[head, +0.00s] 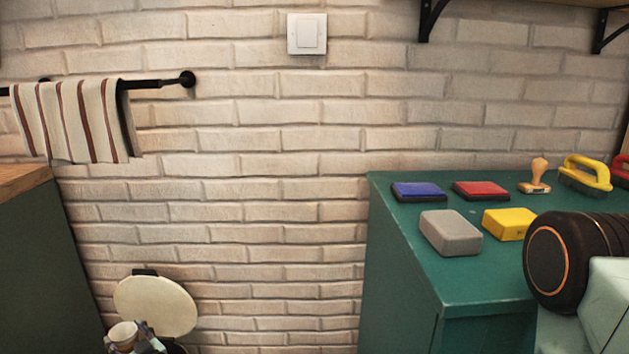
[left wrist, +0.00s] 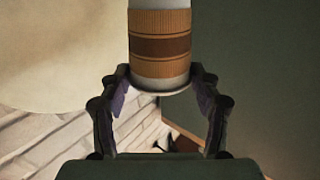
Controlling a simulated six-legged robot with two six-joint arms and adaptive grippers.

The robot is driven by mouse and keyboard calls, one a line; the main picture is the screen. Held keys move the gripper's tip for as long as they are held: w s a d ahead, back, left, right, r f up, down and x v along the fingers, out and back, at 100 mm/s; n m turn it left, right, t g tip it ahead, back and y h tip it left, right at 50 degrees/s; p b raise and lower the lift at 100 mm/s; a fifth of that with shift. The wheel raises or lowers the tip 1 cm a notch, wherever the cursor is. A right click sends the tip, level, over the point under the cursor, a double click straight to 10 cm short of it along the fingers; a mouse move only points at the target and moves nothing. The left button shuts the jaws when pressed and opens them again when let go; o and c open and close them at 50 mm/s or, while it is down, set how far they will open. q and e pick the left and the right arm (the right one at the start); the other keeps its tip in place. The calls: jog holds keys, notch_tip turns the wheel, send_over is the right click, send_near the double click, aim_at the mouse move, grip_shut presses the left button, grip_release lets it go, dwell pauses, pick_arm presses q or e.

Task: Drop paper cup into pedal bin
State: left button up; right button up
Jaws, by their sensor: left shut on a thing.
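The paper cup (head: 122,333) is at the bottom left of the head view, in front of the pedal bin's raised cream lid (head: 156,305). My left gripper (head: 141,341) is shut on it. In the left wrist view the cup (left wrist: 160,45), white with a brown banded sleeve, sits between the two fingers of the gripper (left wrist: 160,78). A little of the dark bin (head: 177,348) shows below the lid; its opening is mostly hidden by the gripper and the frame edge. My right gripper is out of view.
A green cabinet (head: 405,262) at the right carries ink pads, a grey block (head: 450,232), a yellow block (head: 509,223), a wooden stamp (head: 535,177) and brushes. A dark counter (head: 40,265) stands left. A striped towel (head: 75,120) hangs on a rail above.

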aim_at(131, 346)
pick_arm(q)
jog(key=shift+f+b, duration=1.4)
jog(key=shift+f, duration=0.45)
jog(key=shift+d+r, duration=0.1)
jog(key=o, duration=0.8)
jog(key=shift+o, duration=0.2)
jog(key=v, duration=1.2)
jog(key=shift+w, duration=0.1)
